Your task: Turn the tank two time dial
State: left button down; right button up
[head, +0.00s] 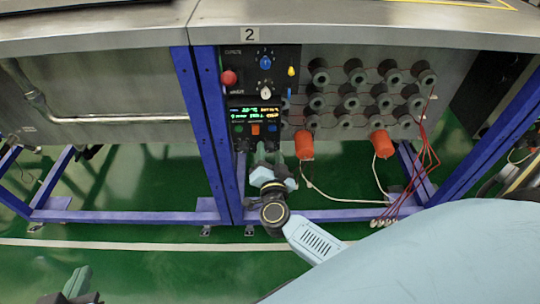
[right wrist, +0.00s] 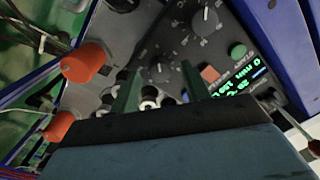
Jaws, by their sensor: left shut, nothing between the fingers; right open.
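The tank two control panel (head: 254,95), under a plate marked 2 (head: 249,34), has a lit display (head: 254,113) and small coloured buttons below it. My right gripper (head: 266,156) is at the panel's lower edge, its fingers hiding part of it. In the right wrist view the open green fingers (right wrist: 161,88) point at the panel, with a dark dial (right wrist: 160,71) showing between their tips. Another dark dial (right wrist: 205,20) is above it. Dial labels are too small to read, and contact is unclear. My left gripper (head: 82,278) is shut and empty at the lower left, far from the panel.
A blue frame post (head: 205,130) stands just left of the panel. Several grey round fittings (head: 355,75) and two orange plugs (head: 304,144) (head: 379,143) with cables are to the right. Red wires (head: 425,150) hang further right. The green floor at left is clear.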

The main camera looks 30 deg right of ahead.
jog(key=shift+w+d, duration=0.1)
jog(key=shift+w, duration=0.05)
jog(key=c, duration=1)
